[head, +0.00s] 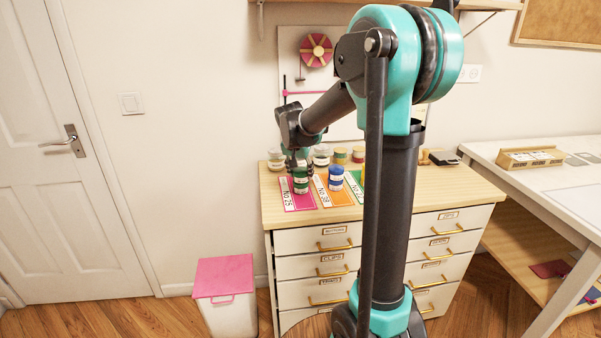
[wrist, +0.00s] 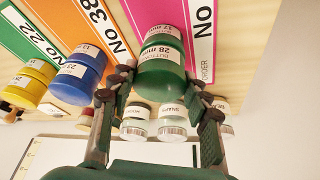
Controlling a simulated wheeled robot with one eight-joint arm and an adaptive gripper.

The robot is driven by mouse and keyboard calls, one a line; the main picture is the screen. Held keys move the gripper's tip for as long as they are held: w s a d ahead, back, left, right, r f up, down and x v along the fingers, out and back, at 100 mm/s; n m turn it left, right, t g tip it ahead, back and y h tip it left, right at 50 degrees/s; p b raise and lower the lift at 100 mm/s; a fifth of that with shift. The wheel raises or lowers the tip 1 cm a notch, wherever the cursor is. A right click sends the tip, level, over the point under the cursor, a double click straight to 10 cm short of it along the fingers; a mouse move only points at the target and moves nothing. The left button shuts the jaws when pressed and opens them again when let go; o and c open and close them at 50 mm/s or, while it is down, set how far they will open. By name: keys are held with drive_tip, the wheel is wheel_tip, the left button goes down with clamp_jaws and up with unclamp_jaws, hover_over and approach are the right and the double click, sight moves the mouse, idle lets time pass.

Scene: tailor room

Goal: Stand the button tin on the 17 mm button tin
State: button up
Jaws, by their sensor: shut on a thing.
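My gripper (head: 299,170) is over the pink mat (head: 297,204) on the drawer cabinet. In the wrist view my gripper (wrist: 161,82) is shut on a green button tin (wrist: 160,70) labelled 28 mm, with a finger on each side. The 17 mm button tin (wrist: 165,29) shows just beyond it, over the pink mat, mostly hidden by the held tin. The two tins look lined up and very close; I cannot tell whether they touch. In the head view the green tins (head: 300,187) are partly covered by my gripper.
A blue tin stack (head: 335,180) stands on the orange mat close to the right. A yellow tin stack (wrist: 30,82) is on the green mat. Several small jars (head: 321,156) line the cabinet's back. A pink-lidded bin (head: 224,277) stands left on the floor; a white table (head: 560,170) is right.

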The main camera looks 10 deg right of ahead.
drive_tip(key=shift+f, duration=0.1)
drive_tip(key=o, duration=1.2)
drive_tip(key=v, duration=1.2)
drive_tip(key=s+d+f+n+y, duration=0.1)
drive_tip(key=s+d+f+n, duration=0.1)
drive_tip(key=s+f, duration=0.9)
drive_tip(key=s+d+f+n+y, duration=0.1)
drive_tip(key=s+d+f+n, duration=0.2)
drive_tip(key=s+f, duration=0.8)
drive_tip(key=s+d, duration=0.1)
drive_tip(key=s, duration=0.3)
drive_tip(key=shift+f, duration=0.25)
drive_tip(key=shift+d, duration=0.1)
